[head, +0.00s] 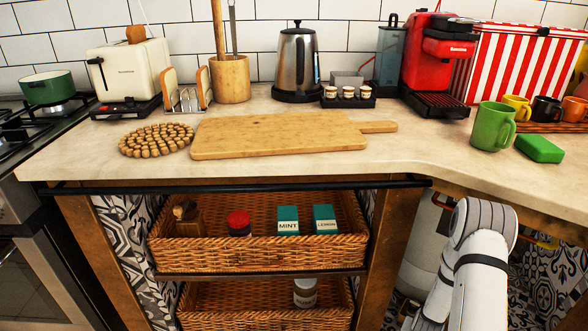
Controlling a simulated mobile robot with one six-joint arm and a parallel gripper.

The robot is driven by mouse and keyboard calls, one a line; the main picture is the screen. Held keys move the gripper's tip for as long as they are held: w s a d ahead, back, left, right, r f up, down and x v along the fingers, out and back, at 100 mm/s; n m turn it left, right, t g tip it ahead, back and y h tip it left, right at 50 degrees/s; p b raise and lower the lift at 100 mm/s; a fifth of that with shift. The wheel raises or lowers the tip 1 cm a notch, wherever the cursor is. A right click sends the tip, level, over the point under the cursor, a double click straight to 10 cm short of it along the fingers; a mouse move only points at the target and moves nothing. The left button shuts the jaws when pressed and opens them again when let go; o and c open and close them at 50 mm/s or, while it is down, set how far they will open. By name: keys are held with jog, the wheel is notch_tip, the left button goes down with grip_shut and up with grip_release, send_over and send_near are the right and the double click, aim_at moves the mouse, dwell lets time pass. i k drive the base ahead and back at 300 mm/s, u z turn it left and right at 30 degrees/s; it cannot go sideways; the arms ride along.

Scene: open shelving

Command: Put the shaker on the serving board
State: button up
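The serving board (280,136) is a pale wooden board with a handle on its right. It lies flat and bare on the counter. I cannot tell for sure which thing is the shaker. A small jar with a red lid (239,223) stands in the upper wicker basket, and a pale container with a dark top (305,292) stands in the lower basket; either could be it. My arm shows at the lower right, below the counter edge. My gripper is not in view.
The upper basket (260,259) also holds a dark brown wooden item (187,217), a MINT box (288,221) and a LEMON box (325,219). A dark rail (240,187) runs along the counter front. A beaded trivet (156,141) lies left of the board; a green mug (492,127) stands right.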

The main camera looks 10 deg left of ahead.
aim_at(325, 120)
jog(key=z, duration=0.5)
jog(key=k, duration=1.75)
jog(key=u, duration=0.8)
jog(key=i, duration=1)
jog(key=u, duration=0.1)
